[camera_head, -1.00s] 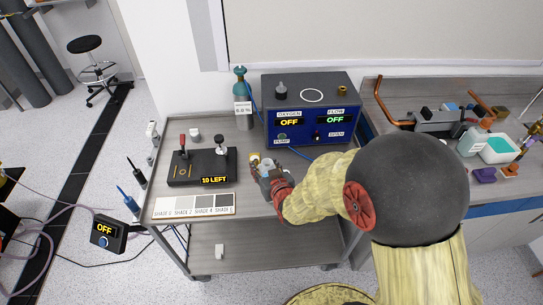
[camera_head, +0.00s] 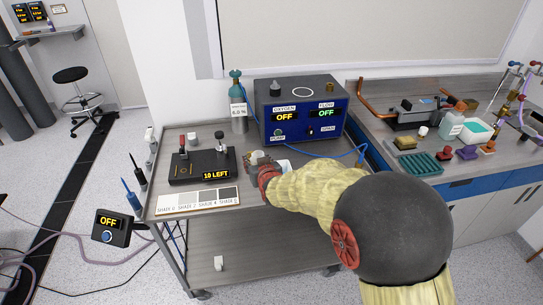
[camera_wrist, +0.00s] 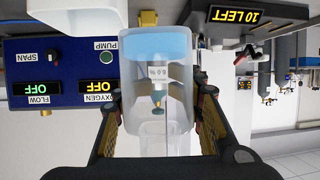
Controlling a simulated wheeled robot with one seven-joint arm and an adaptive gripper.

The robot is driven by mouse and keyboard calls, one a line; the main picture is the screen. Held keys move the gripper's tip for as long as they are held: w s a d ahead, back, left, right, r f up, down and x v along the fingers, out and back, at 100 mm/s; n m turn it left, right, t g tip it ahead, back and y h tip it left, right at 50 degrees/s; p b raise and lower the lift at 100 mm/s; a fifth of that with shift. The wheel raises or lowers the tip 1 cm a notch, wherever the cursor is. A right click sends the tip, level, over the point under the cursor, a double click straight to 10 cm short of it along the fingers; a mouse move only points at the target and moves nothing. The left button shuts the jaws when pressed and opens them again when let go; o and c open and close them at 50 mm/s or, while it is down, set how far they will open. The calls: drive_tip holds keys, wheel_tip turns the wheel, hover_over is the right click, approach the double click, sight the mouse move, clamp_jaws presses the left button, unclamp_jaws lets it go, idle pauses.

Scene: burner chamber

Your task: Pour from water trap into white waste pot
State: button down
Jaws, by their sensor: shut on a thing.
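My gripper (camera_head: 262,163) is shut on the water trap (camera_wrist: 158,75), a clear container with blue liquid. In the wrist view, which is upside down, the trap stands between the two fingers, and the blue liquid lies toward the picture's top. In the camera_head view the gripper is over the cart's middle, between the black holder and the blue analyser, and the trap is largely hidden. A white pot-like thing (camera_head: 284,166) shows just right of the gripper, partly hidden by my arm. A white rim, probably the same pot, shows in the wrist view (camera_wrist: 65,14), apart from the trap.
The blue analyser box (camera_head: 301,109) stands behind, with a blue tube running right. The black holder (camera_head: 203,166) and the shade card (camera_head: 198,200) lie left. A gas bottle (camera_head: 238,112) stands at the back. The bench on the right holds several items, including a green rack (camera_head: 419,164).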

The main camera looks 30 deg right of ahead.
drive_tip(key=w+d+r+m+h+b, duration=0.1)
drive_tip(key=w+d+b, duration=0.3)
drive_tip(key=d+b, duration=0.2)
drive_tip(key=shift+d+r+b, duration=0.15)
drive_tip(key=shift+d+b, duration=0.2)
drive_tip(key=shift+d, duration=0.9)
drive_tip(key=shift+w+a+m, duration=0.1)
drive_tip(key=shift+m, duration=0.2)
drive_tip(key=shift+a+r+m+p, duration=0.25)
drive_tip(key=shift+m+p, duration=0.15)
drive_tip(key=shift+p, duration=0.2)
drive_tip(key=p, duration=0.3)
drive_tip(key=m+y+p, duration=0.1)
drive_tip(key=p, duration=0.3)
drive_tip(key=shift+w+a+r, duration=0.15)
drive_tip(key=shift+a, duration=0.25)
drive_tip(key=shift+w+a+m+t+y+p, duration=0.1)
drive_tip(key=shift+a+m+t+y+p, duration=0.45)
drive_tip(key=shift+p, duration=1.6)
drive_tip(key=shift+w+a+m+y+p, duration=0.15)
drive_tip(key=shift+m+y+p, duration=0.1)
drive_tip(key=shift+m+p, duration=0.45)
drive_tip(key=shift+s+a+m+y+p, duration=0.1)
drive_tip(key=shift+a+m+y+p, duration=0.2)
drive_tip(key=shift+p, duration=0.6)
